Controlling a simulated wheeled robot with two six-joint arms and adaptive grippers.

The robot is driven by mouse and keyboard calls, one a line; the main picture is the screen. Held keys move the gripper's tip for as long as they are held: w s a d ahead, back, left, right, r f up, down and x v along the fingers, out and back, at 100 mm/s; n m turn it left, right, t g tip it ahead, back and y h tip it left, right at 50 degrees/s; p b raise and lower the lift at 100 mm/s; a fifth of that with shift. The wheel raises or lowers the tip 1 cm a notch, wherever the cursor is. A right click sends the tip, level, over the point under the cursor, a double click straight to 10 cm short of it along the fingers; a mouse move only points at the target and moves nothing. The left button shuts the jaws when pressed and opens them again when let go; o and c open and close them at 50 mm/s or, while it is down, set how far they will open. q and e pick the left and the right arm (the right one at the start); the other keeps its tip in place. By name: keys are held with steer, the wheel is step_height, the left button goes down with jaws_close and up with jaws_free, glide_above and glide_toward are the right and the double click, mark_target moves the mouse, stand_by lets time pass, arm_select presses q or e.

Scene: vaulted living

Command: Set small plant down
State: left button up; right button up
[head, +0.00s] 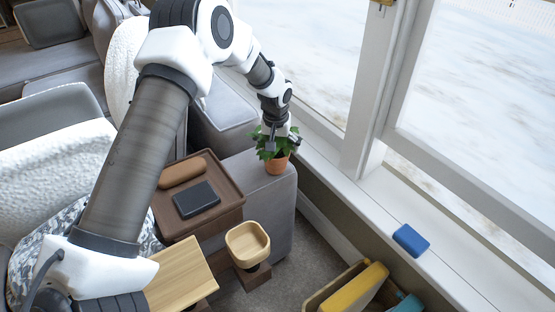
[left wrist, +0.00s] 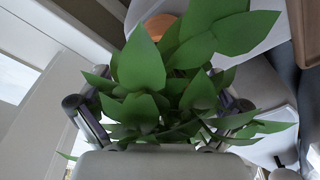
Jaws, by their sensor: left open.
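The small plant (head: 270,143) has green leaves and stands upright in a terracotta pot (head: 277,165). The pot rests on the end of the grey sofa arm (head: 268,200), close to the window. My left gripper (head: 281,143) is at the plant from above, among its leaves. In the left wrist view, the leaves (left wrist: 148,70) fill the space between the open fingers of my left gripper (left wrist: 158,108). A bit of the orange pot (left wrist: 160,25) shows behind the leaves; most of it is hidden. My right gripper is not in view.
A brown tray (head: 222,211) left of the sofa arm holds a dark flat item (head: 196,199) and a brown roll (head: 183,172). A wooden bowl (head: 263,257) stands below it. A blue block (head: 411,240) lies on the windowsill (head: 385,212). A bin with a yellow item (head: 357,288) is at the bottom.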

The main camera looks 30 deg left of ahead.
arm_select(q)
steer(key=f, duration=0.5)
steer(key=shift+w+a+f+b, duration=0.15)
steer(key=shift+w+a+b, duration=0.15)
steer(key=shift+w+b, duration=0.05)
steer(key=shift+s+r, duration=0.1)
steer(key=shift+r, duration=0.1)
steer(key=shift+c, duration=0.4)
steer(key=c, duration=1.5)
